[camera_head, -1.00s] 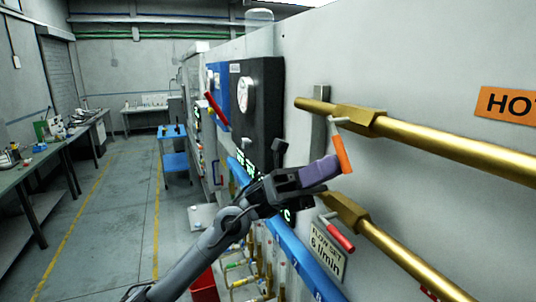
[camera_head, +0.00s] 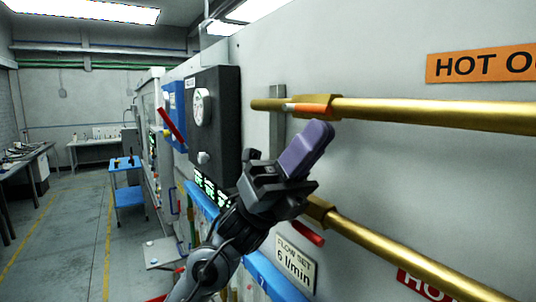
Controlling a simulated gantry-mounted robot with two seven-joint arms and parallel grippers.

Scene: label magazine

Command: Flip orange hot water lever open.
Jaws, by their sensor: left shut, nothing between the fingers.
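The orange lever (camera_head: 308,108) lies along the upper brass pipe (camera_head: 430,113), in front of its valve body, roughly in line with the pipe. My left gripper (camera_head: 306,149) is shut and empty, its purple fingers just below the orange lever and pointing up toward it. A small gap seems to show between the fingertips and the lever; I cannot tell for certain whether they touch. The lever's pivot end is hard to make out. My right gripper is not in view.
A lower brass pipe (camera_head: 390,250) with a red lever (camera_head: 308,233) runs below my gripper. An orange "HOT" label (camera_head: 480,67) is on the wall at the right. A dark gauge panel (camera_head: 222,120) stands behind to the left. A flow sign (camera_head: 294,262) hangs below.

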